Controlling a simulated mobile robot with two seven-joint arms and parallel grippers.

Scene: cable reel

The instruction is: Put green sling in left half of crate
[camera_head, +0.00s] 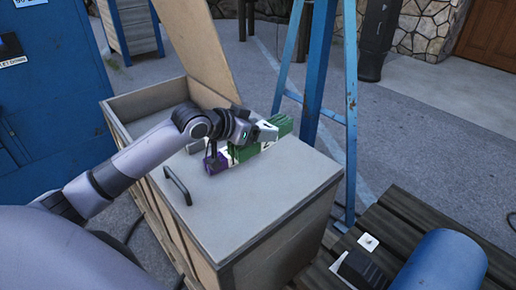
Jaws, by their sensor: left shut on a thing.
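The wooden crate (285,235) stands in the middle of the head view. Its left half is open, with a raised lid panel (190,40) leaning up behind it. The right half is covered by a flat grey lid with a dark handle (177,185). My left gripper (236,148) is over the grey lid, shut on the green sling (283,124), which is a folded bundle with a white label. The gripper hides part of the sling. A purple bundle (216,163) is beside it at the lower left. I cannot tell whether the sling touches the lid.
A blue post frame (318,75) stands close behind the crate's right side. A dark slatted pallet (405,215) with a blue cylinder (440,264) is at the lower right. A blue cabinet (50,110) is at the left. Grey pavement lies behind.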

